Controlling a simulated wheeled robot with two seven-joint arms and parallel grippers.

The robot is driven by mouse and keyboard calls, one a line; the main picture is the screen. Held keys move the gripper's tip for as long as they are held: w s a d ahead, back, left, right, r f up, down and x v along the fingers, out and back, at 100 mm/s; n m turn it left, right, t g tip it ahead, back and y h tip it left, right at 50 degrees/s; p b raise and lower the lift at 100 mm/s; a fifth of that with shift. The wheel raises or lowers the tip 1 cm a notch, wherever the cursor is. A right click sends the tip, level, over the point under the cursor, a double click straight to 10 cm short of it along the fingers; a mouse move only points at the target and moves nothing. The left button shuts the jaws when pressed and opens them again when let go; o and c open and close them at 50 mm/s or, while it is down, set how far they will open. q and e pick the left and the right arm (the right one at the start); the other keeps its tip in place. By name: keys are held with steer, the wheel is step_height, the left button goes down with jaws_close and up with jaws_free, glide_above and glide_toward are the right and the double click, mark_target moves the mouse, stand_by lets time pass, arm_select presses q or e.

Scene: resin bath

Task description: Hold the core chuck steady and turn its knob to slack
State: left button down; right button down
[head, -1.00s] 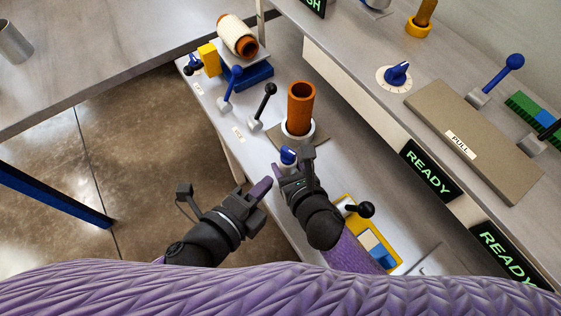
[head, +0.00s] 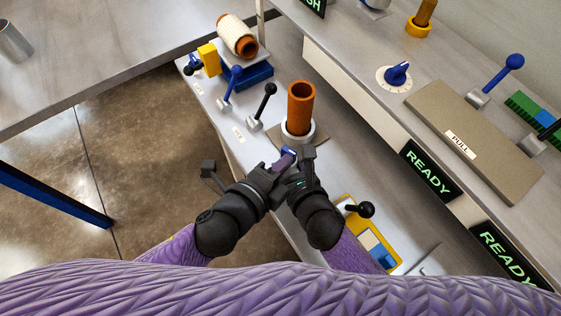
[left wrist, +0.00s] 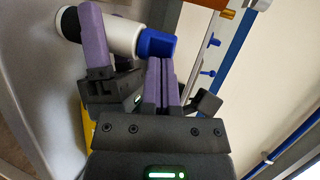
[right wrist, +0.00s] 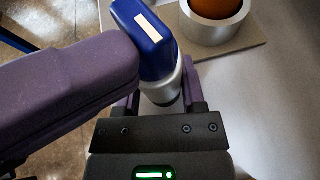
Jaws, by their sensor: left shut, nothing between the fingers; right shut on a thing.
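The core chuck is a pale cylinder (left wrist: 115,32) with a black end and a blue knob (left wrist: 157,44), seen in the left wrist view. My right gripper (right wrist: 160,95) is shut on its pale body. In the right wrist view the blue knob (right wrist: 143,35) carries a white stripe and points up and away. My left gripper (left wrist: 163,68) is shut and empty, its purple fingers together right beside the knob. I cannot tell whether they touch it. In the head view the grippers nearly meet and hide most of the chuck; a bit of the blue knob (head: 289,151) shows.
An orange tube (head: 301,102) stands upright in a white ring just beyond the grippers. Black-knobbed (head: 263,103) and blue-knobbed levers (head: 230,88) stand left of it. A yellow-framed panel (head: 380,262) lies nearer on the right. A raised shelf (head: 345,62) runs along the right.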

arm_select(q)
steer(key=shift+w+d, duration=0.25)
steer(key=shift+d, duration=0.7)
steer(key=shift+d, duration=0.2)
arm_select(e)
steer(key=shift+a, duration=0.1)
arm_select(q)
steer(key=shift+w+d, duration=0.1)
arm_select(e)
steer(key=shift+s, duration=0.1)
